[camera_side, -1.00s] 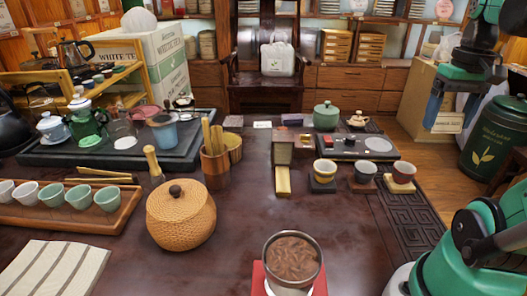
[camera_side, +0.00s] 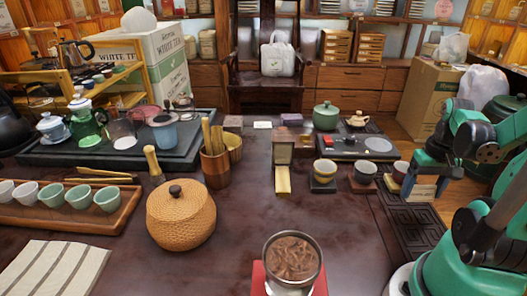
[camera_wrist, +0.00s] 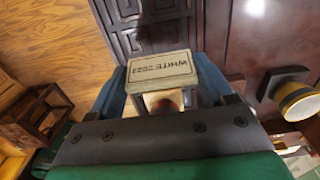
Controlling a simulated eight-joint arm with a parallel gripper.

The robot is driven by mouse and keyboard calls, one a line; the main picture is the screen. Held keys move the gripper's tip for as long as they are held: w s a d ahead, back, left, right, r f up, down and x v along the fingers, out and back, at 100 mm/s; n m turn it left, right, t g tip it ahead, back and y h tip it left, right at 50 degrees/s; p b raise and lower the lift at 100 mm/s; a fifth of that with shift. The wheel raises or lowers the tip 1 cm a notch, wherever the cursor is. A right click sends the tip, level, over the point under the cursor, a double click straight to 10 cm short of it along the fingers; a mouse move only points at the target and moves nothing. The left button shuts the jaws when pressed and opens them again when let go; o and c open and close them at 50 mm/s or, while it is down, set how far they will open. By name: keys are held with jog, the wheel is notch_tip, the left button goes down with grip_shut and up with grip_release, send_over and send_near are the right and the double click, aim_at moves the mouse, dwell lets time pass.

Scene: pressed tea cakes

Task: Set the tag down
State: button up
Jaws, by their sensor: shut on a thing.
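The tag is a pale wooden block marked "WHITE 2023" (camera_wrist: 160,72) in the wrist view. My gripper (camera_wrist: 163,84) is shut on it, with blue fingers on both sides. In the side view my gripper (camera_side: 428,172) is low at the right, by the table's right edge. The pale tag (camera_side: 425,188) shows below its fingers there. I cannot tell whether the tag touches a surface.
The dark carved mat (camera_side: 412,228) runs along the table's right side.

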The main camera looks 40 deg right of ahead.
aim_at(418, 199)
jog(key=shift+f, duration=2.3)
jog(key=o, duration=1.1)
jog(key=shift+r, duration=0.15)
notch_tip(418, 199, up, 11)
jog(key=shift+r, duration=0.2)
jog(key=shift+w+a+r, duration=0.1)
jog(key=shift+r, duration=0.05)
jog(key=w+a+r+n+t, duration=0.1)
jog(key=w+a+n+t, duration=0.6)
jog(key=w+a, duration=0.8)
jog(key=a+n, duration=0.2)
jog(key=a, duration=0.2)
